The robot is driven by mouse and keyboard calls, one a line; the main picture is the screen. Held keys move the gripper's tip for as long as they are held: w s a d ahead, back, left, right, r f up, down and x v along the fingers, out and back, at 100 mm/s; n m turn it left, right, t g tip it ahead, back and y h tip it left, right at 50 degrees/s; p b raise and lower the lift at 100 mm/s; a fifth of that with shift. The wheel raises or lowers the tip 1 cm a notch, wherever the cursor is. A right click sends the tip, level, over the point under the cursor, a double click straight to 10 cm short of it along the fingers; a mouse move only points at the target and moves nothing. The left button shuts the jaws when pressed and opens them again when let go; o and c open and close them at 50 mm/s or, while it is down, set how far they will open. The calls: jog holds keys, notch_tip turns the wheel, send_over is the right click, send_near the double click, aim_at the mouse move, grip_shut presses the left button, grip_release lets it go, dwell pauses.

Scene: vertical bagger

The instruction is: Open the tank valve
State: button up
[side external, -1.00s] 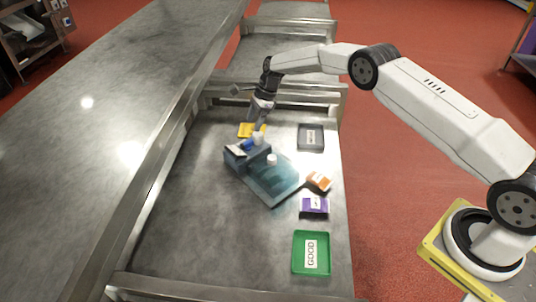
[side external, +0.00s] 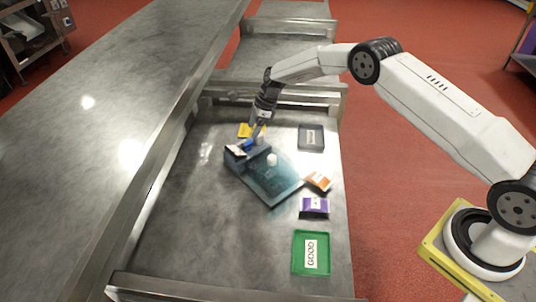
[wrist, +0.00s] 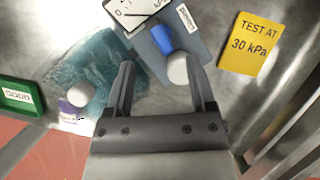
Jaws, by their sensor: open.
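The dark grey tank unit (side external: 235,157) sits on the steel table and carries a gauge face (wrist: 135,8). A blue handle (wrist: 158,38) and a white rounded knob (wrist: 178,68) are on it; I cannot tell which is the tank valve. My gripper (wrist: 160,62) is open, pointing down over the unit. In the wrist view the knob shows between the fingertips, closer to the right finger, and the blue handle lies just beyond. Whether a finger touches the knob is unclear. In the side view the gripper (side external: 256,133) partly hides the knob.
A translucent teal bag (side external: 270,184) with a white cap (side external: 272,159) lies beside the unit. A yellow card (wrist: 251,45) reads "TEST AT 30 kPa". Orange (side external: 318,182) and purple (side external: 314,208) packets, a green GOOD tray (side external: 298,268) and a dark tray (side external: 311,147) are right. Table left is clear.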

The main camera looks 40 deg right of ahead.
aim_at(248, 142)
jog(key=shift+x, duration=2.75)
